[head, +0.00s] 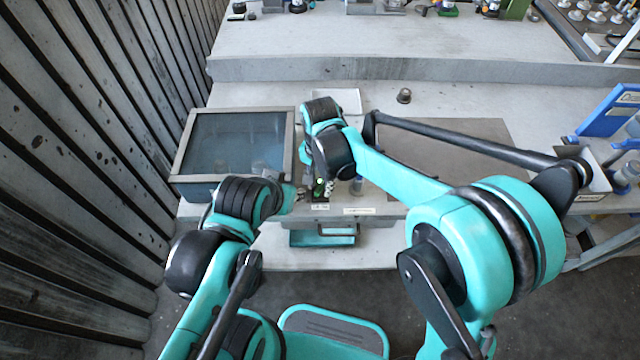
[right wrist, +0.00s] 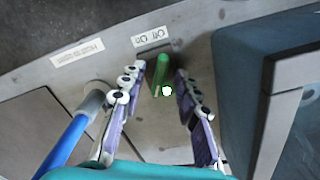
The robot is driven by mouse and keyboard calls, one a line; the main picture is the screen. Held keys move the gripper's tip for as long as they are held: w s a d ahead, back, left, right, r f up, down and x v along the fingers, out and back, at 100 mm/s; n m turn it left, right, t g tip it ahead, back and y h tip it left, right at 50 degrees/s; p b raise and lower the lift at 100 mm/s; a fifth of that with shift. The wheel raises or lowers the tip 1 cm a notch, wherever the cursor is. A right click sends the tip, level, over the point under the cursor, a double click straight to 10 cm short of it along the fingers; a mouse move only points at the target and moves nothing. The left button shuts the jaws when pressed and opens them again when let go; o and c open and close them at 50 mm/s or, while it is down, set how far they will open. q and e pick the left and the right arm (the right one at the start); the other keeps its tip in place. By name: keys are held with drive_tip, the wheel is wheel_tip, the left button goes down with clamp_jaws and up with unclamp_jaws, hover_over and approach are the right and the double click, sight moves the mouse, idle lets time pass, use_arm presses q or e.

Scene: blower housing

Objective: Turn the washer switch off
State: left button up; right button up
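The washer switch is a green lever (right wrist: 162,70) on a dark base plate, beneath a white "Off On" label (right wrist: 152,37) in the right wrist view. My right gripper (right wrist: 157,74) is open, with one finger on each side of the green lever and visible gaps between. In the head view my right gripper (head: 324,188) points down at the bench front, largely covering the switch. My left gripper (head: 297,194) is beside it, near the washer's front corner; its fingers are too small to read. The washer (head: 235,140) is a box with a framed glass lid.
A blue-handled tool (right wrist: 68,140) stands left of my right gripper in the right wrist view. Another label (right wrist: 78,52) lies near the bench edge. A white tray (head: 338,100) and a small dark round part (head: 404,95) lie behind my right arm. A blue rack (head: 606,112) stands at the right.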

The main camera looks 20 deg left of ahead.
clamp_jaws()
drive_tip(key=shift+n, duration=0.4)
drive_tip(key=n+p, duration=0.1)
drive_tip(key=n, duration=0.4)
drive_tip(key=shift+n, duration=0.3)
drive_tip(key=n, duration=0.5)
drive_tip(key=shift+d, duration=0.1)
drive_tip(key=shift+n, duration=0.4)
unclamp_jaws()
